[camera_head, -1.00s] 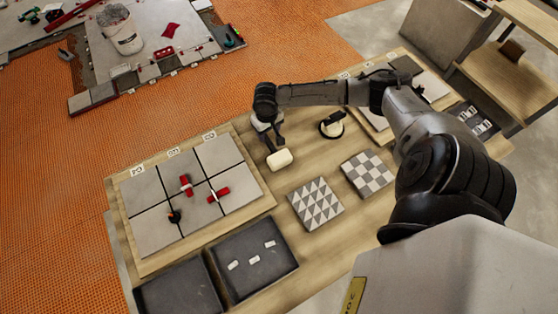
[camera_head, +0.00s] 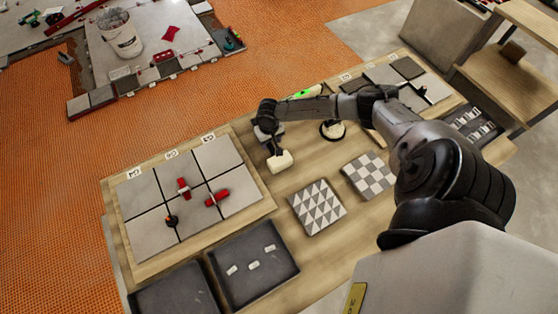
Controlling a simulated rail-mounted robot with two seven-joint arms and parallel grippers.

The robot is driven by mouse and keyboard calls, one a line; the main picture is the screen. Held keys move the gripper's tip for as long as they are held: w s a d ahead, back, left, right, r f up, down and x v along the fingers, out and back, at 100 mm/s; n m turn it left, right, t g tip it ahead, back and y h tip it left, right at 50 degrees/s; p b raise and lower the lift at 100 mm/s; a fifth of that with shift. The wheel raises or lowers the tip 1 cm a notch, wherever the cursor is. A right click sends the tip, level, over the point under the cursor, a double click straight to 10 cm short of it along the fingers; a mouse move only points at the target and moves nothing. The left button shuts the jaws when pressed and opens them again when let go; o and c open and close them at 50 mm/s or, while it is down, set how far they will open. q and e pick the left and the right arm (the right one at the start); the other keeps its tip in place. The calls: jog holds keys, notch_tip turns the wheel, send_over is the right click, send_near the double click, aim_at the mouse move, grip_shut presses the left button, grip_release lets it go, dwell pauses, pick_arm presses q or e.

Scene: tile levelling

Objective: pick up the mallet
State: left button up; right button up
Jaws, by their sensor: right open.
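The mallet has a pale cream head (camera_head: 281,162), which lies on the wooden table between the left tile board and the suction cup. Its handle is mostly hidden behind my right gripper. My right gripper (camera_head: 273,148) is open and points down over the mallet, right at the far side of the head. I cannot tell whether its fingers touch the mallet. My left gripper is not in view.
A tile board (camera_head: 135,213) with red clamps is at left. Patterned tiles (camera_head: 318,207) (camera_head: 368,175) lie in front. Dark trays (camera_head: 254,262) are at the near edge. A round black-and-white suction cup (camera_head: 332,130) stands right of the mallet. A green-marked tool (camera_head: 306,92) lies behind my arm.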

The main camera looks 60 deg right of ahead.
aim_at(270, 146)
jog(key=shift+a+f, duration=0.1)
jog(key=shift+f, duration=1.8)
grip_shut()
